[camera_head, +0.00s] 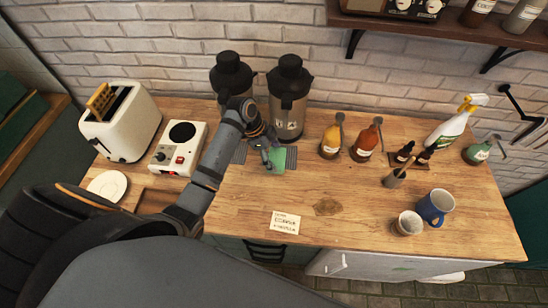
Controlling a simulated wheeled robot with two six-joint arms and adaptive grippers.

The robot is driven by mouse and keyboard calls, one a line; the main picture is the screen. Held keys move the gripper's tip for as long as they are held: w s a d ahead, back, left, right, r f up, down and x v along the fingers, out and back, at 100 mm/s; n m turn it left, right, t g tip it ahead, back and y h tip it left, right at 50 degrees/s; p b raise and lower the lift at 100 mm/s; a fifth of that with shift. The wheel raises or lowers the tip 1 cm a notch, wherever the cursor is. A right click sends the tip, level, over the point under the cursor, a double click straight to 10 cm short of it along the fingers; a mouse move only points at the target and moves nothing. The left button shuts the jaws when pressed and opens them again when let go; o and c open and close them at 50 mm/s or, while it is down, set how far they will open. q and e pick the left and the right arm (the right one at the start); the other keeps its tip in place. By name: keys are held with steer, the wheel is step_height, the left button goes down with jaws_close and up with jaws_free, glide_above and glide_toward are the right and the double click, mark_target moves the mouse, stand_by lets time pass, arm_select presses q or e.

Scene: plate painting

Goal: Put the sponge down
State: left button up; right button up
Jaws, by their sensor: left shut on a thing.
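My left gripper (269,150) reaches in from the left over the wooden counter, in front of the two dark dispensers. It is shut on the green sponge (278,164). The sponge is just over or on a grey ribbed mat (291,158); I cannot tell whether it touches the mat. The gripper hides part of the sponge. My right gripper is not in view.
Two dispensers (288,98) stand behind the gripper. A toaster (121,121) and hot plate (178,148) are left. Syrup bottles (366,142), a spray bottle (452,126) and a blue mug (435,206) are right. A brown stain (327,207) and card (285,222) lie in front.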

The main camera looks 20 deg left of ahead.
mark_target(274, 160)
arm_select(q)
steer(key=shift+w+f, duration=0.3)
steer(key=shift+w+a+f+p, duration=0.15)
steer(key=shift+w+f+p, duration=0.05)
steer(key=shift+f+p, duration=0.15)
step_height(274, 160, down, 3)
steer(key=shift+r+p, duration=0.1)
steer(key=shift+p, duration=0.5)
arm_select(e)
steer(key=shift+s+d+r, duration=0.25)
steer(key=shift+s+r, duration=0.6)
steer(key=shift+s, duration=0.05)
arm_select(q)
steer(key=o, duration=1.1)
steer(key=shift+o, duration=1.1)
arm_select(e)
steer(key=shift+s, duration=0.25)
